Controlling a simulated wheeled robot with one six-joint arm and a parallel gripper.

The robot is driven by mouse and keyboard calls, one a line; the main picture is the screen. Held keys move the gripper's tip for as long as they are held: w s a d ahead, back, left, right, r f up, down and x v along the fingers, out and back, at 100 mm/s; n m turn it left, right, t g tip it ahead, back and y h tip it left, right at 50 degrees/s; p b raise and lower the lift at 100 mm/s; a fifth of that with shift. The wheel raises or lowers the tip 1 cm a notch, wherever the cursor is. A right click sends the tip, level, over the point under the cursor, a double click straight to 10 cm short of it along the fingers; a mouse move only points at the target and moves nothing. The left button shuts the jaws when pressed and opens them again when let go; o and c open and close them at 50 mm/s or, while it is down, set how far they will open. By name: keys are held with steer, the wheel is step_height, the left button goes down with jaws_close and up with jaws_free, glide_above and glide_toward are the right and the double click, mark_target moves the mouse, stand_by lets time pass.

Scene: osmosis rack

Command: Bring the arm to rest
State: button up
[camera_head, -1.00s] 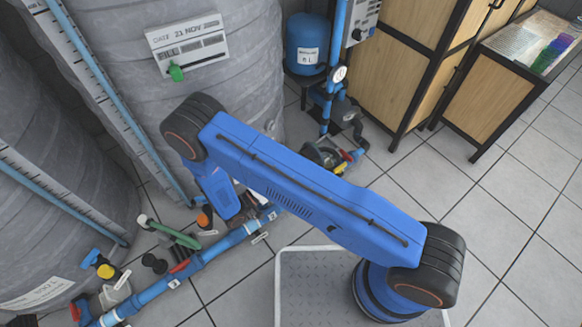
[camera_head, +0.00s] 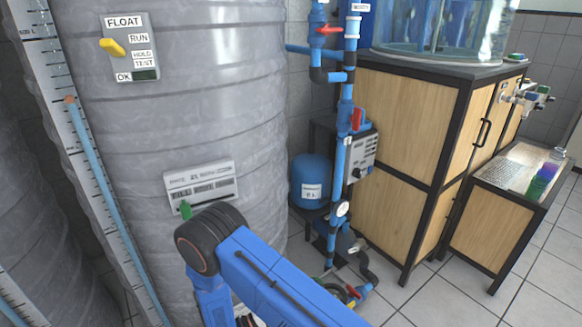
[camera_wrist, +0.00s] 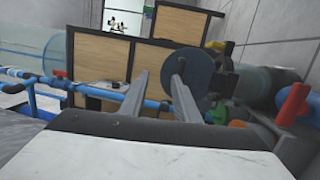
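My gripper (camera_wrist: 171,74) shows only in the wrist view. Its two grey fingers point away from the camera with a gap between them, and nothing is held there. A dark blue round shape (camera_wrist: 201,70) lies beyond the fingers; I cannot tell how far off it is. In the head view my blue arm is bent in front of the grey ribbed tank (camera_head: 245,130), with its black joint just below the tank's white label (camera_head: 200,180). The rest of the arm runs out of the bottom of the picture.
Blue pipes with red-handled valves (camera_head: 357,117) rise right of the tank. A small blue vessel (camera_head: 310,181) stands behind them. Wooden cabinets (camera_head: 395,125) fill the right. Pipework (camera_wrist: 110,95) also shows in the wrist view. Bare tiled floor (camera_head: 450,290) is at lower right.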

steer(key=s+d+r+m+g+y, duration=0.1)
steer(key=d+r+m+g+y, duration=0.15)
steer(key=d+r+g, duration=0.6)
steer(key=s+d+r+m+g+y, duration=0.2)
steer(key=d+r+g+y, duration=0.15)
steer(key=d+r, duration=0.95)
steer(key=s+d+r+t+y, duration=0.2)
steer(key=s+r+y, duration=0.1)
steer(key=s+r, duration=0.3)
steer(key=s+d+r+t+y, duration=0.2)
steer(key=s+r+t+y, duration=0.1)
steer(key=s+r, duration=0.3)
steer(key=s+d+r+m+t+y, duration=0.1)
steer(key=s+d+r+t+y, duration=0.1)
steer(key=s+r+y, duration=0.3)
step_height(320, 180, up, 2)
steer(key=shift+s+d+r+t, duration=0.15)
steer(key=shift+s+d+t, duration=0.3)
steer(key=shift+s, duration=0.4)
